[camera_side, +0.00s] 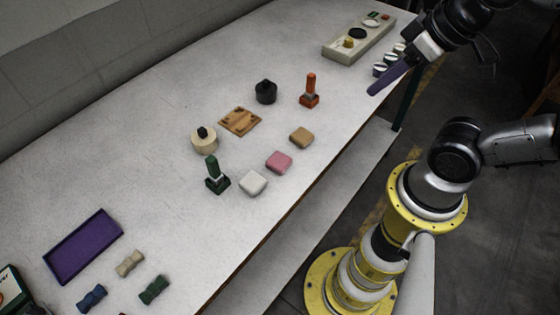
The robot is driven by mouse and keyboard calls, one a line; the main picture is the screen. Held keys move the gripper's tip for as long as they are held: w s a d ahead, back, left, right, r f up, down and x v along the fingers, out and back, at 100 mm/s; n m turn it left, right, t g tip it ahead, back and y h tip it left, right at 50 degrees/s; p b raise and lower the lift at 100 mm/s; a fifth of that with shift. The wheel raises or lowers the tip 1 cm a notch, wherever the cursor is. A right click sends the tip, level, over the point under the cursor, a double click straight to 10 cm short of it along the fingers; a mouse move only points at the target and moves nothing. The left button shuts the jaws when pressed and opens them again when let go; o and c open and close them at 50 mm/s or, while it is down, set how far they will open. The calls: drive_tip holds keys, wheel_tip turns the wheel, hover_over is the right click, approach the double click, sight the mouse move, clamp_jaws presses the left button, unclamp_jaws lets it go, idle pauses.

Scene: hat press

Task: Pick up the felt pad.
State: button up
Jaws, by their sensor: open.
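Three small rounded pad-like blocks lie in a slanting row near the table's front edge: a white one (253,183), a pink one (279,161) and a tan one (301,138). I cannot tell which thing is the felt pad. My gripper (380,86) hangs at the upper right, up and to the right of the tan block and well apart from the row. It is open, with no object visible in it. One long purple finger shows; the other is hidden from this side.
Behind the row are a green stamp-like piece (215,176), a round wooden piece (204,142), a wooden plate (239,122), a black knob (266,92) and an orange stamp-like piece (310,91). A purple tray (62,271) lies lower left. A beige panel (334,55) stands far right.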

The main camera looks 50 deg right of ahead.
idle(0.3)
drive_tip(key=o, duration=0.7)
drive_tip(key=m+g, duration=0.6)
drive_tip(key=m, duration=1.1)
hover_over(280, 159)
wheel_tip(280, 159, down, 16)
drive_tip(key=shift+w+d+r, duration=0.1)
drive_tip(key=shift+d+r, duration=0.05)
drive_tip(key=shift+r, duration=0.05)
drive_tip(key=shift+f, duration=2.95)
